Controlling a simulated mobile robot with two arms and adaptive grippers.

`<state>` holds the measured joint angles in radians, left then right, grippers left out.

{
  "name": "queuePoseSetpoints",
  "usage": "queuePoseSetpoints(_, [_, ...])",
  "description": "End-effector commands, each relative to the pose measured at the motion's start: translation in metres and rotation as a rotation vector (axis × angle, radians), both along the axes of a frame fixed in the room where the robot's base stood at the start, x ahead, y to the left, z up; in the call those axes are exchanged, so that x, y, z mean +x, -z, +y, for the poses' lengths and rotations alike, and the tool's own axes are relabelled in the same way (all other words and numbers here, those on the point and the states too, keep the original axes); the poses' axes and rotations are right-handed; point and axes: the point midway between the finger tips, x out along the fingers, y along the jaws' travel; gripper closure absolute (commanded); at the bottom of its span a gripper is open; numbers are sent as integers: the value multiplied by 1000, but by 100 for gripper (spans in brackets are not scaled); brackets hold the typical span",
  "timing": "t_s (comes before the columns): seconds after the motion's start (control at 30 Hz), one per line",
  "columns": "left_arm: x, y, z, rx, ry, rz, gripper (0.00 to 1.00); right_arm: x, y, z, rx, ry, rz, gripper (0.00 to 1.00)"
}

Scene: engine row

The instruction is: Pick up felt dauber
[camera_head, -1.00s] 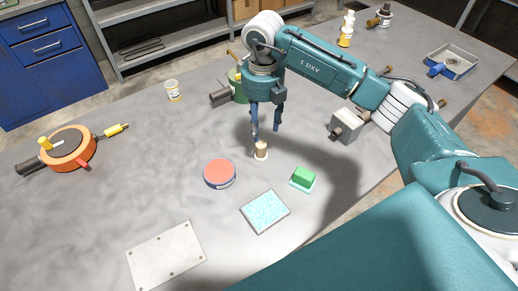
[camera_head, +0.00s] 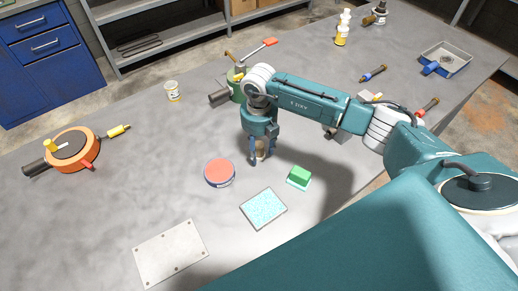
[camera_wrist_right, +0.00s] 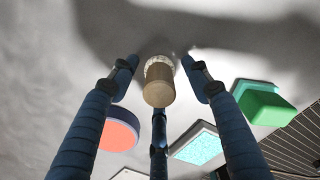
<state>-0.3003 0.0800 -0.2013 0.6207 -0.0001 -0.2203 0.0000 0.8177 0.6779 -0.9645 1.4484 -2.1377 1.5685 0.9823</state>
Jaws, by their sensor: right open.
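The felt dauber (camera_wrist_right: 158,82) is a short tan cylinder with a pale felt end. In the right wrist view it stands between the spread fingers of my right gripper (camera_wrist_right: 163,80), with a gap to the fingers on both sides. In the head view the dauber (camera_head: 261,150) is partly hidden behind the fingers of my right gripper (camera_head: 261,160), which reach down around it close to the table. My right gripper is open. My left gripper does not show in either view.
A red-topped round tin (camera_head: 220,172), a green block on a pale base (camera_head: 299,176) and a speckled blue pad (camera_head: 263,208) lie close by. A metal plate (camera_head: 170,252) lies in front. A green can with tools (camera_head: 236,86) stands behind my gripper.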

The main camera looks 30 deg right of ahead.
Motion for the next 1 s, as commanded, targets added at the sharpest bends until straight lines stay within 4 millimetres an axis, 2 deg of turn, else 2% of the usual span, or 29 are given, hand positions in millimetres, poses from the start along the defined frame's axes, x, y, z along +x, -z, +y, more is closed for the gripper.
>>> queuePoseSetpoints(0.07, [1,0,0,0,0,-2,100,0,0,0,0,0,0,54])
queuePoseSetpoints(0.3, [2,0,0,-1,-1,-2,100,0,0,0,0,0,1,100])
queuePoseSetpoints(0.77, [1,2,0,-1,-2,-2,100,0,-5,0,1,0,0,100])
queuePoseSetpoints(0.87, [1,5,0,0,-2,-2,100,1,-13,0,1,-1,-2,100])
queuePoseSetpoints(1.0, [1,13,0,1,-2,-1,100,2,-36,0,2,-1,-5,100])
